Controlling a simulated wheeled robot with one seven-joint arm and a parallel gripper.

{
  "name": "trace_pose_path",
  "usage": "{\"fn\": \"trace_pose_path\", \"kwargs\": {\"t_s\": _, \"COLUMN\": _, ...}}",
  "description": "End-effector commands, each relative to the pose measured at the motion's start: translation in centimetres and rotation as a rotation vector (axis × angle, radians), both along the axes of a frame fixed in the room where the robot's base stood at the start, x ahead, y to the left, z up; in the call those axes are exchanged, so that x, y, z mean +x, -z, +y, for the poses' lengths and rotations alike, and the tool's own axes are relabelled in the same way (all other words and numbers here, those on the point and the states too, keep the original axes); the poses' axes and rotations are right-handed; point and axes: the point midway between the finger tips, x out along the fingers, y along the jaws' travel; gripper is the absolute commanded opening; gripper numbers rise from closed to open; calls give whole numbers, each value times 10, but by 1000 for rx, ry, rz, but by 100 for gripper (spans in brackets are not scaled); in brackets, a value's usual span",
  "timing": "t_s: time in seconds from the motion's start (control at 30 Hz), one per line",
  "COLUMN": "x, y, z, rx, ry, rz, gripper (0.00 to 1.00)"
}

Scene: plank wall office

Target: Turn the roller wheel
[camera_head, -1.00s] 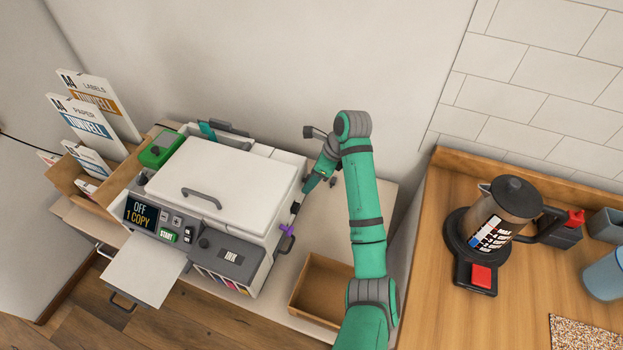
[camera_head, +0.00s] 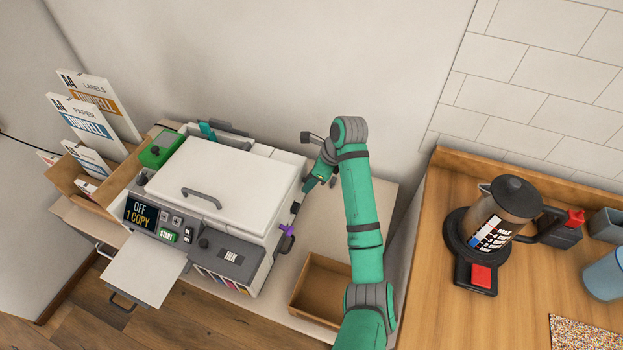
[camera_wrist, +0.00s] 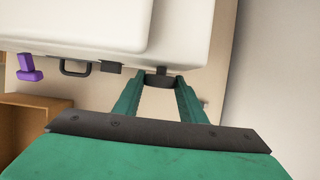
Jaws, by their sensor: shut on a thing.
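The white copier (camera_head: 215,190) stands on the low cabinet with its lid shut. Its display reads "OFF 1 COPY". The dark roller wheel (camera_wrist: 159,80) sticks out of the copier's side in the wrist view, between my fingertips. My gripper (camera_wrist: 159,84) is shut on the wheel, one finger at each side of it. In the head view my gripper (camera_head: 307,187) is at the copier's right side, towards the back. There the wheel is hidden or too small to make out.
A purple lever (camera_head: 287,230) and a black handle (camera_wrist: 74,69) are on the same copier side. An open cardboard box (camera_head: 322,288) sits below. A coffee maker (camera_head: 503,215) stands on the wooden counter at right. Paper packs (camera_head: 100,105) stand at left.

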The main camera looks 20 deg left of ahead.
Motion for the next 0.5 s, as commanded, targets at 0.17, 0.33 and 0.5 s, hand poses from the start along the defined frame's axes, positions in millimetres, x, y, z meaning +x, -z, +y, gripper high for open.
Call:
{"fn": "trace_pose_path", "kwargs": {"t_s": 0.17, "x": -3, "y": 1, "z": 1, "rx": -1, "ry": -2, "rz": -85, "gripper": 15}}
{"fn": "trace_pose_path", "kwargs": {"t_s": 0.33, "x": -7, "y": 2, "z": 2, "rx": -5, "ry": -2, "rz": -218, "gripper": 15}}
{"fn": "trace_pose_path", "kwargs": {"t_s": 0.5, "x": -9, "y": 3, "z": 2, "rx": -10, "ry": -1, "rz": -377, "gripper": 15}}
